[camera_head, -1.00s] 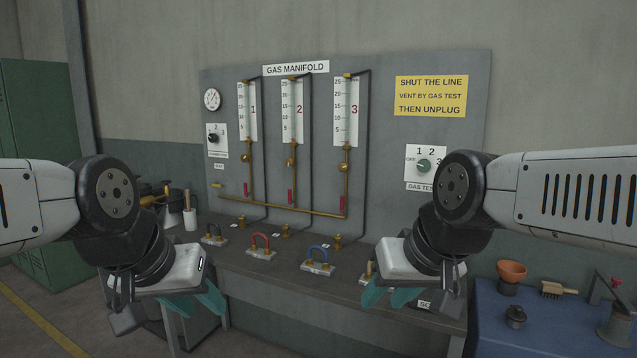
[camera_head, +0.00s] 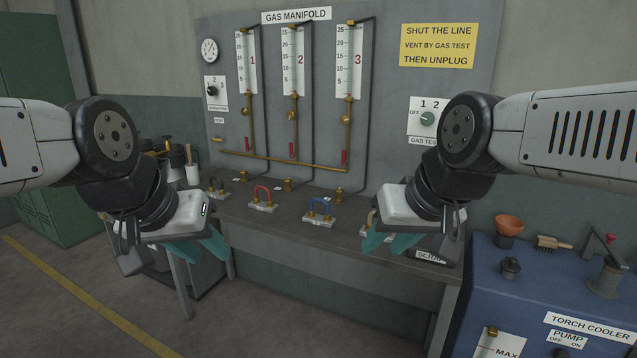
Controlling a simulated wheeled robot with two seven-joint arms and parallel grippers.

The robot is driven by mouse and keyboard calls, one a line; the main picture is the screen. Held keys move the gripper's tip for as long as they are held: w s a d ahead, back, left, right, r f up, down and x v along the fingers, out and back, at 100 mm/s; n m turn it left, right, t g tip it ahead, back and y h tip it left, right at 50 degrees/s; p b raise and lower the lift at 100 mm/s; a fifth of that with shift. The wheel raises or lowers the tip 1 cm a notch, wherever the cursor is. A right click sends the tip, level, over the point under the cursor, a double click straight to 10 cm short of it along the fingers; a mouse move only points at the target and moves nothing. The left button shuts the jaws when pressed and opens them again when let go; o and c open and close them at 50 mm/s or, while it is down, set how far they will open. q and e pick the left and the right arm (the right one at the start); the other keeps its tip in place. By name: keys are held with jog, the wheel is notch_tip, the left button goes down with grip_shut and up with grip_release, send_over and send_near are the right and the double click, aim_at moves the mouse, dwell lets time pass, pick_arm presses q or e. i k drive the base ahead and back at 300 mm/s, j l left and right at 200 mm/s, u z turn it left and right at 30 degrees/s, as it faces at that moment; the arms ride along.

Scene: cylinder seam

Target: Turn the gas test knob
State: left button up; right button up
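The gas test knob (camera_head: 427,118) is a round green dial on a white plate marked OFF, 1 and 2, on the right part of the grey manifold board (camera_head: 390,130). My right arm hides the plate's right edge. My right gripper (camera_head: 385,240) has teal fingers, is in front of the bench below the knob, and touches nothing that I can see. My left gripper (camera_head: 195,250) also has teal fingers, is at the bench's left end, far from the knob. Both show two fingers apart, with nothing visible between them.
The bench (camera_head: 290,228) carries red (camera_head: 262,198) and blue (camera_head: 319,210) handled plugs. Another black knob (camera_head: 212,91) is at the board's left. A yellow sign (camera_head: 436,46) hangs above the gas test plate. A blue torch cooler (camera_head: 500,290) stands at the right, bearing an orange funnel (camera_head: 509,225).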

aim_at(427, 118)
jog(key=i+l, duration=0.25)
jog(key=i, duration=0.25)
jog(key=i+l, duration=0.2)
jog(key=i, duration=0.3)
jog(key=u, duration=0.05)
